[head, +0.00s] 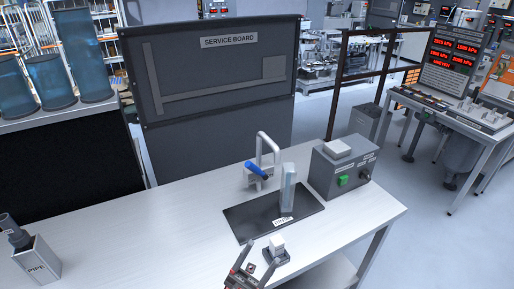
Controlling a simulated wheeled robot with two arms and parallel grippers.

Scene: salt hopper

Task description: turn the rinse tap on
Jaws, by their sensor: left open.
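The rinse tap (267,147) stands on the white bench near its back edge, a grey gooseneck on a small block. Its blue lever (256,169) sticks out to the left of the block, slightly tilted. Below it lies a black rinse mat or basin (245,219) with a white label that seems to read RINSE. My left gripper (256,264) is at the bottom edge of the head view, open and apart from the tap, on the near side of the black area. I cannot see water at the spout. My right gripper is not in view.
A pale clear upright block (288,188) stands at the black area, right of the tap. A white cube (277,243) sits in a dark holder near my gripper. A grey box (325,176) with a green button stands right. A PIPE holder (37,261) stands left; the bench between is clear.

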